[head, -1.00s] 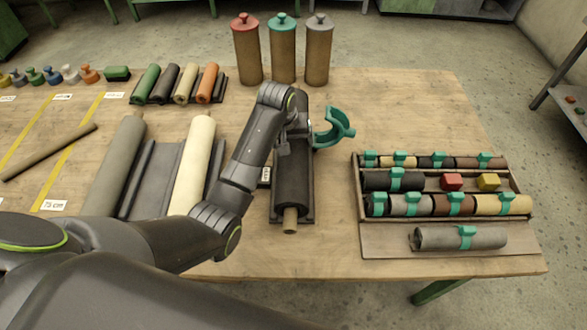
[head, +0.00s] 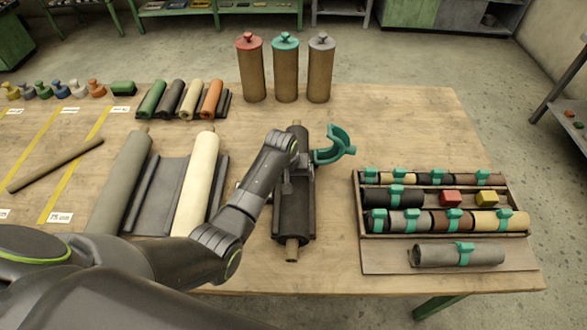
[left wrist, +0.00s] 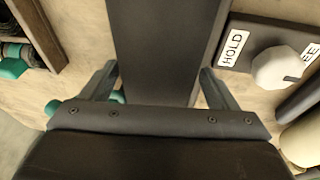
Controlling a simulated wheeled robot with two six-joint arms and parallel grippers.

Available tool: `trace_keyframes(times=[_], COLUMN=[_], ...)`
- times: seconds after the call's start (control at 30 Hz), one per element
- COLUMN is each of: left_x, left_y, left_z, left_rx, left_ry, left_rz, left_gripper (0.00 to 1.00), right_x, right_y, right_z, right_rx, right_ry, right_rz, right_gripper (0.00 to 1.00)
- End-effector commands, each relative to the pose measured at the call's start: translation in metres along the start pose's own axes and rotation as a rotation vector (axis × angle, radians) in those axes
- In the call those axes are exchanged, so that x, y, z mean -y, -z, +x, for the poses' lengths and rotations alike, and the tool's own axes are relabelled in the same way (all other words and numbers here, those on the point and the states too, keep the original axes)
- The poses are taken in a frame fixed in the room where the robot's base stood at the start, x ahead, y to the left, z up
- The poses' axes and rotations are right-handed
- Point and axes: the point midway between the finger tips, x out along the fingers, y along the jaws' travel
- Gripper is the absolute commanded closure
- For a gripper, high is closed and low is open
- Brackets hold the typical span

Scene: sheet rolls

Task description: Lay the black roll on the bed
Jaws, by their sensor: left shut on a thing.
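The black roll (head: 296,215) shows in the middle of the head view, with a wooden core end (head: 292,250) toward me. It lines up over the dark bed (head: 312,232), whose edges show on both sides. I cannot tell whether it touches the bed or hangs just above it. My left gripper (head: 297,182) is shut on the black roll about its middle. In the left wrist view the roll (left wrist: 165,45) runs between the two fingers (left wrist: 155,85). My right gripper is out of view.
A teal open ring (head: 335,147) stands right of the bed. A wooden tray (head: 365,252) of clipped rolls is farther right. A cream roll (head: 198,185) lies left. The left wrist view shows a knob (left wrist: 277,68) beside HOLD lettering. The wood between bed and tray is clear.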

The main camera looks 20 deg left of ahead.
Motion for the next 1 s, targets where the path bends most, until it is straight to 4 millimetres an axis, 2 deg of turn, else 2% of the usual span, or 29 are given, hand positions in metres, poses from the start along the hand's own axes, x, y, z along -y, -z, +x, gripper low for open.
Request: trace_keyframes(times=[0.37, 0.4, 0.5, 0.8, 1.0], left_x=[-0.002, 0.001, 0.001, 0.001, 0.001], left_y=[0.003, -0.002, -0.002, -0.002, -0.001], left_z=[0.004, 0.008, 0.008, 0.006, -0.011], left_rx=[-0.013, 0.000, 0.000, -0.001, -0.004], left_ry=[-0.005, 0.000, 0.000, -0.001, -0.002], left_rz=[0.003, 0.001, 0.001, 0.001, 0.001], left_gripper=[0.89, 0.14, 0.01, 0.00, 0.00], right_x=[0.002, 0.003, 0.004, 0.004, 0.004], right_y=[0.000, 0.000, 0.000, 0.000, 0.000], right_z=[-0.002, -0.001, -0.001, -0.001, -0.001], right_rx=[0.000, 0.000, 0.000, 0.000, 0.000], right_ry=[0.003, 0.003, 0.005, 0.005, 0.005], right_rz=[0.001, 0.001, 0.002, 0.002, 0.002], right_gripper=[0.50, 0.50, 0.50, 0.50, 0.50])
